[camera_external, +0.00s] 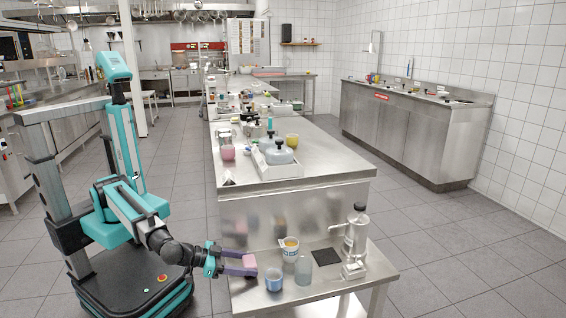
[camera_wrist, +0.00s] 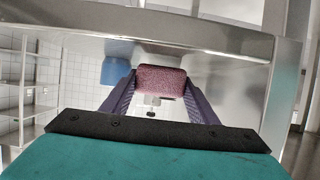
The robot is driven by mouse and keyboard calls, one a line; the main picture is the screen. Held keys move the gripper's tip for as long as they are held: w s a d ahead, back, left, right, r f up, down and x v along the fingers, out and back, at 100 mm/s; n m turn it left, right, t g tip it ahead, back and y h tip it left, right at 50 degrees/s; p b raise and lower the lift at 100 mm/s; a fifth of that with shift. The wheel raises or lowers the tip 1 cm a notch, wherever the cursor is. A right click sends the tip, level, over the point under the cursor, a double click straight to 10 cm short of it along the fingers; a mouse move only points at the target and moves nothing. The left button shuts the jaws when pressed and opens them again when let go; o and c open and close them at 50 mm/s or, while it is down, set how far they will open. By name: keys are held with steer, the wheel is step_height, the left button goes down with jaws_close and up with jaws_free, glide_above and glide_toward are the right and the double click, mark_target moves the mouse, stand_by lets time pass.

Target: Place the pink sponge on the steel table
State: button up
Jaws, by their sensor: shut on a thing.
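The pink sponge (camera_external: 249,261) is held at the tip of my gripper (camera_external: 240,264), over the left part of the low steel table (camera_external: 310,285). In the external view I cannot tell whether the sponge touches the tabletop. In the wrist view the sponge (camera_wrist: 161,80) sits between the two purple fingers of my gripper (camera_wrist: 160,95), which are shut on it. The steel surface (camera_wrist: 200,57) shows behind it.
A blue cup (camera_external: 274,279) stands close to the sponge; a blue shape (camera_wrist: 117,71) shows in the wrist view. Bare steel lies along the front edge.

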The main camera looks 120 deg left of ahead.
steer(key=shift+f, duration=0.4)
steer(key=shift+f, duration=0.1)
steer(key=o, duration=1)
steer(key=p+v, duration=0.1)
steer(key=v, duration=1.1)
steer(key=shift+o, duration=0.5)
